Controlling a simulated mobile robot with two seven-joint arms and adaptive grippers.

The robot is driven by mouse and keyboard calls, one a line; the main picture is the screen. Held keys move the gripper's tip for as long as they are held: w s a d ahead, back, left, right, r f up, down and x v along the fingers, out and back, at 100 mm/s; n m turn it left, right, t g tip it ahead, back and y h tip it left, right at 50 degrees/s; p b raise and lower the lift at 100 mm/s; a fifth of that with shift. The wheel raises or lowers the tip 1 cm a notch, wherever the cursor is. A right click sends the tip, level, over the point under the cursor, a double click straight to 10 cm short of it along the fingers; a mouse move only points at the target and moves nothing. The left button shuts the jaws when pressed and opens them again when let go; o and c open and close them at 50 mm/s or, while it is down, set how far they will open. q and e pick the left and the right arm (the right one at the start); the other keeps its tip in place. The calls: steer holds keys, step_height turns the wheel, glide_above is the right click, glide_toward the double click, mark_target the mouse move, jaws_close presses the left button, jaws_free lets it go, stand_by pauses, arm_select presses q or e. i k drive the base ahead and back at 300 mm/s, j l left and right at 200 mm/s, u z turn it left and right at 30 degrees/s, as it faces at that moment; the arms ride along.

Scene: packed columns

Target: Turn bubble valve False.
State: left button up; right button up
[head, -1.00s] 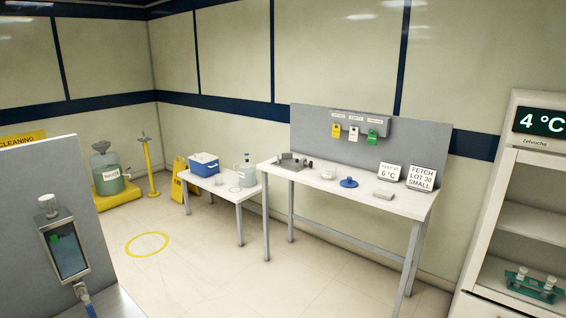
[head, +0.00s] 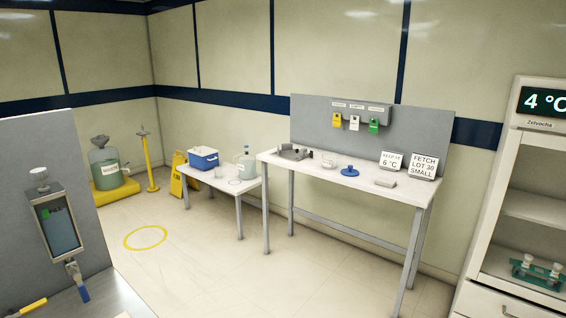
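A bubble chamber (head: 60,232) in a grey frame is mounted on the grey panel (head: 25,160) at the left of the head view. It has a pale knob (head: 39,175) on top and a green patch inside at the upper left. Below it is a metal valve fitting with a blue handle (head: 83,294) that points down and slightly right. A yellow handle (head: 32,307) shows at the bottom left edge, partly cut off. No label reading bubble valve is visible. Neither of my grippers is in view.
A tall bench (head: 405,190) with small items, tags and signs stands at centre right. A low table (head: 218,186) holds a blue cooler (head: 204,158) and a bottle (head: 247,163). A glass-front cabinet (head: 490,180) is at the right. The floor (head: 200,265) between is open.

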mark_target(77, 277)
steer(key=u, duration=1.35)
